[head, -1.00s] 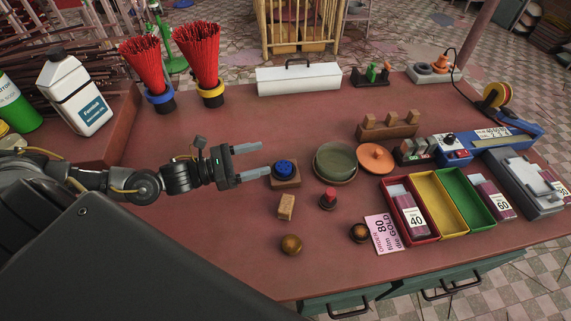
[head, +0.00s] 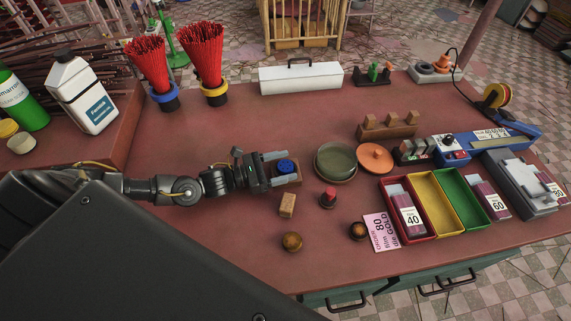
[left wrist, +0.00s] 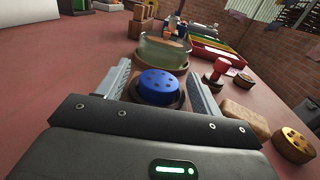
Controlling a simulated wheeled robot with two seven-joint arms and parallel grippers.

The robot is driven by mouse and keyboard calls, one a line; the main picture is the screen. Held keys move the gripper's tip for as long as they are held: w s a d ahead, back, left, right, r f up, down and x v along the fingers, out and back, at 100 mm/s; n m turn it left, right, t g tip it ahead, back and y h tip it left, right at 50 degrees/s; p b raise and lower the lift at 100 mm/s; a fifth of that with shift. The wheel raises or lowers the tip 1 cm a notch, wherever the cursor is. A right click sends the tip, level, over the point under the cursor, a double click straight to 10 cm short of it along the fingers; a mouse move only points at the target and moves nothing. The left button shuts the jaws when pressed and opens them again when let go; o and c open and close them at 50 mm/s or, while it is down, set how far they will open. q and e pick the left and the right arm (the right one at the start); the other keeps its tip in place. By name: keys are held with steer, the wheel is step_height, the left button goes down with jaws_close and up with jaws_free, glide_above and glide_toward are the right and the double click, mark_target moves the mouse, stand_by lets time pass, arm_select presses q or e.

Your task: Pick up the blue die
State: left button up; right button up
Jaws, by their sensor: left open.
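The blue die (head: 286,166) is a round blue disc with small holes in its top. It sits on a small brown wooden base (head: 287,179) on the red table. In the left wrist view the blue die (left wrist: 159,87) lies between the two fingers of my left gripper (left wrist: 160,88). My left gripper (head: 277,168) is open, with one finger on each side of the die. A gap shows between the right finger and the die in the wrist view; I cannot tell if either finger touches. My right gripper is not in view.
A green bowl (head: 335,161) stands just right of the die. A wooden block (head: 287,205), a red-topped stamp (head: 328,197) and a round brass-coloured piece (head: 292,242) lie nearer the front. Red incense bundles (head: 203,55) stand behind.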

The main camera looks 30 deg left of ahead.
arm_select(q)
steer(key=shift+w+d, duration=0.35)
steer(key=c, duration=1.2)
steer(key=shift+r, duration=0.2)
